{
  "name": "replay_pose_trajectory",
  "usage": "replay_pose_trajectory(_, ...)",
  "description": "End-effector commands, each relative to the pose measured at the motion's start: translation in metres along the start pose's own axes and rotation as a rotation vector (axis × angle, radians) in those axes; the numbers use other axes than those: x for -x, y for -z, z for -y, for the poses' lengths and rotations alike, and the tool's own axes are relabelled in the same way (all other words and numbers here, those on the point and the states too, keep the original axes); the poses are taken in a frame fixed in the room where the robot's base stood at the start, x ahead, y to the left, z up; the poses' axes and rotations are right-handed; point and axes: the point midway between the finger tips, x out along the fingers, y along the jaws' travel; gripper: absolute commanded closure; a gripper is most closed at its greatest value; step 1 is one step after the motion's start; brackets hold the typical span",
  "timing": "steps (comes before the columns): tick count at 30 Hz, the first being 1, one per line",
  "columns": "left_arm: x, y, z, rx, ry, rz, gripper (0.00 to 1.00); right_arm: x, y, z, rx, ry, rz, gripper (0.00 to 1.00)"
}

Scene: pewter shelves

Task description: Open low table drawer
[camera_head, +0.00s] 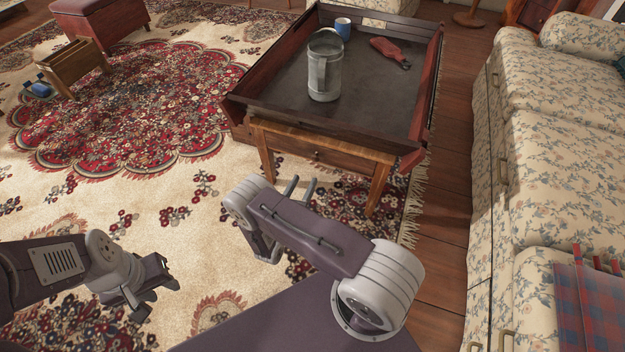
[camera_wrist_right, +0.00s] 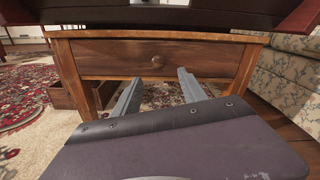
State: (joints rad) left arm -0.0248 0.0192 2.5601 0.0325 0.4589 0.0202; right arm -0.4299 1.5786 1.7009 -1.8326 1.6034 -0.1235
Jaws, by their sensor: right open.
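The low wooden table (camera_head: 374,158) stands on the rug with a dark red tray-like top. Its drawer front (camera_wrist_right: 110,62) faces me and looks closed, flush with the frame. A small round knob (camera_wrist_right: 157,62) sits in the middle of the drawer front. My right gripper (camera_head: 299,184) is open and empty, in front of and below the drawer. In the right wrist view its two fingers (camera_wrist_right: 157,82) point toward the drawer, spread on either side below the knob, not touching it. My left gripper (camera_head: 152,292) hangs over the rug at lower left, away from the table; its jaw gap is unclear.
A metal pitcher (camera_head: 324,70), a blue mug (camera_head: 343,28) and a red flat item (camera_head: 390,50) are on the tabletop. A floral sofa (camera_head: 560,120) stands to the right. A wooden rack (camera_head: 75,62) and red ottoman (camera_head: 105,20) are far left. The rug before the table is clear.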

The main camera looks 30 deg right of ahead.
Motion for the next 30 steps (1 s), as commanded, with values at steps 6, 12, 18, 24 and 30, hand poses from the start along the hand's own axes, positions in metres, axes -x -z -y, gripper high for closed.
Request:
replay_pose_trajectory(6, -0.005, 0.0, 0.0, 0.0, 0.0, -0.001, 0.64, -0.006, 0.003, -0.004, 0.004, -0.013, 0.009, 0.5)
replay_pose_trajectory(12, -0.031, -0.003, 0.001, 0.0, 0.0, -0.001, 0.64, -0.046, 0.007, -0.003, 0.002, -0.007, 0.008, 0.5)
replay_pose_trajectory(18, -0.048, -0.005, 0.001, 0.0, 0.0, 0.0, 0.64, -0.08, 0.005, -0.004, 0.003, -0.008, 0.007, 0.5)
replay_pose_trajectory(24, -0.051, -0.005, 0.001, 0.0, 0.0, 0.0, 0.64, -0.09, 0.001, -0.003, 0.005, -0.011, 0.007, 0.5)
replay_pose_trajectory(30, -0.05, -0.005, 0.001, 0.0, 0.0, 0.0, 0.64, -0.09, 0.0, -0.003, 0.005, -0.012, 0.007, 0.58)
